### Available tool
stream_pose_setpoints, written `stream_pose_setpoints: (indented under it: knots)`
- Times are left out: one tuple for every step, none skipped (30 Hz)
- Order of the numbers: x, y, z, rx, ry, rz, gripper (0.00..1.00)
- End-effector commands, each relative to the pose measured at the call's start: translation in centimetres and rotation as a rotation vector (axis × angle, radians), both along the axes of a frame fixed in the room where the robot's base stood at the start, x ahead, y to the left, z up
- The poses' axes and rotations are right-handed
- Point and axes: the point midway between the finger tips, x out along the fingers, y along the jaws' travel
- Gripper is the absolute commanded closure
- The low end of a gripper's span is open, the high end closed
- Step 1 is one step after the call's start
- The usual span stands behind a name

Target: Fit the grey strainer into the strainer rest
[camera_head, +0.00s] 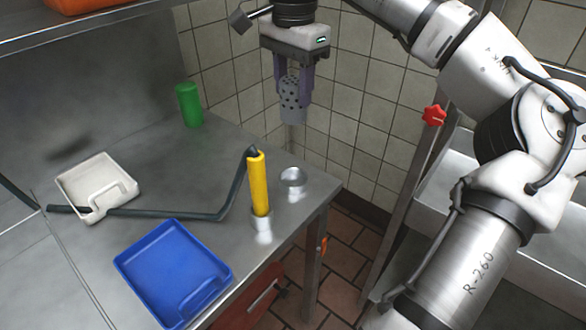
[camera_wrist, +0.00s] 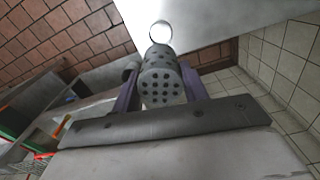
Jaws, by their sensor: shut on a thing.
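My gripper (camera_head: 294,80) is shut on the grey strainer (camera_head: 292,104), a small cylinder with rows of round holes. It holds the strainer upright in the air, near the tiled wall. In the wrist view the strainer (camera_wrist: 161,80) sits between the two purple-grey fingers, its holed end facing the camera. The strainer rest (camera_head: 293,178) appears to be the short, round metal cup with an open top near the counter's right edge. It is apart from the strainer and lower than it. In the wrist view its bright round opening (camera_wrist: 161,32) shows just beyond the strainer.
A yellow handle (camera_head: 259,182) with a dark bent pipe stands in a metal holder left of the rest. A blue tray (camera_head: 128,267), a white tray (camera_head: 66,187) and a green cylinder (camera_head: 189,105) are farther left. The counter's right edge lies close to the rest.

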Motion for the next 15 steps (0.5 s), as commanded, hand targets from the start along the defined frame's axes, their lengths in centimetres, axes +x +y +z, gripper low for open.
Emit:
stream_pose_setpoints:
  knots:
    - [0.0,-0.1,-1.5,-0.002,0.004,0.001,0.79]
    - [0.0,-0.1,-2.3,-0.001,0.004,0.001,0.79]
    - [-0.1,-0.1,-3.4,-0.001,0.004,0.001,0.79]
    - [0.0,0.0,-4.2,-0.001,0.004,0.0,0.79]
    - [-0.1,-0.1,-5.0,-0.001,0.004,0.0,0.79]
    - [-0.1,0.0,-6.1,-0.001,0.004,0.0,0.79]
    - [0.0,0.0,-6.8,-0.001,0.004,0.0,0.79]
    - [-0.1,0.0,-7.6,0.001,0.004,0.001,0.79]
    - [-0.1,0.0,-8.6,-0.001,0.004,0.001,0.79]
    - [0.0,0.0,-9.2,0.0,0.003,0.0,0.79]
    - [0.0,0.0,-9.9,0.0,0.003,-0.001,0.79]
    - [0.0,0.0,-10.6,0.001,0.002,-0.001,0.79]
    - [0.0,0.0,-11.0,0.001,0.001,-0.001,0.79]
    - [0.0,0.0,-11.4,0.0,0.001,-0.002,0.79]
    - [0.0,0.0,-11.8,0.0,0.001,-0.003,0.79]
